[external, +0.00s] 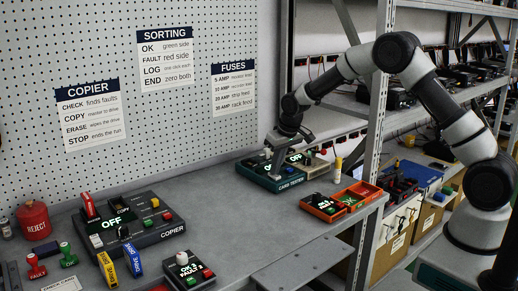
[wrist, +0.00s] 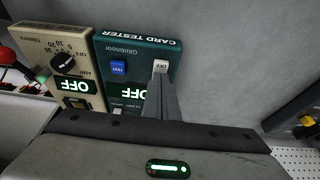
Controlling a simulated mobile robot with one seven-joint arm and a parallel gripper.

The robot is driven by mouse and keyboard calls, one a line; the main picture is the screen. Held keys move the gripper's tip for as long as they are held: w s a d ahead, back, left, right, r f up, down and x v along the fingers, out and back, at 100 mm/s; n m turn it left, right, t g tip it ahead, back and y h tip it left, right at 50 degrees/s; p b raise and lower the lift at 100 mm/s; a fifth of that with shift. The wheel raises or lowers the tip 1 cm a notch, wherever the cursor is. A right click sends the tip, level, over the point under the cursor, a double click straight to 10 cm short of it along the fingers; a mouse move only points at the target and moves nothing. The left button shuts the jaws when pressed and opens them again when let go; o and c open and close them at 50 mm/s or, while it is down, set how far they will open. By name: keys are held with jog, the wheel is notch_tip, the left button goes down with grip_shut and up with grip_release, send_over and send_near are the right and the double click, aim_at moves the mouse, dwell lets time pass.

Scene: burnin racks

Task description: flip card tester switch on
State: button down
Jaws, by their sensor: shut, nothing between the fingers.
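The card tester (external: 272,179) is a dark green box at the back of the bench. It also shows in the wrist view (wrist: 137,47), with a blue TEST button (wrist: 118,67) and a lit display reading OFF (wrist: 125,93). A pale switch (wrist: 161,66) marked OFF sits near its corner. My gripper (external: 270,152) is shut and empty over the tester. In the wrist view its fingertips (wrist: 160,77) are at the pale switch and hide part of it. I cannot tell whether they touch it.
A beige box (wrist: 62,60) with a dial and an OFF display stands beside the tester. An orange tray (external: 338,205) lies to its right on the bench. The copier (external: 150,235) stands at the left. A metal rack post (external: 378,100) rises close to my arm.

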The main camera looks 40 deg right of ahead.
jog(key=p+v, duration=0.1)
jog(key=v, duration=1.2)
jog(key=shift+w+r, duration=0.25)
jog(key=shift+r, duration=0.15)
jog(key=shift+w, duration=0.1)
jog(key=shift+w+d+r+b, duration=0.1)
jog(key=shift+w+r+b, duration=0.25)
jog(key=shift+w, duration=0.2)
jog(key=x, duration=1.4)
jog(key=shift+s+f, duration=0.15)
jog(key=shift+s, duration=0.25)
jog(key=shift+b, duration=0.3)
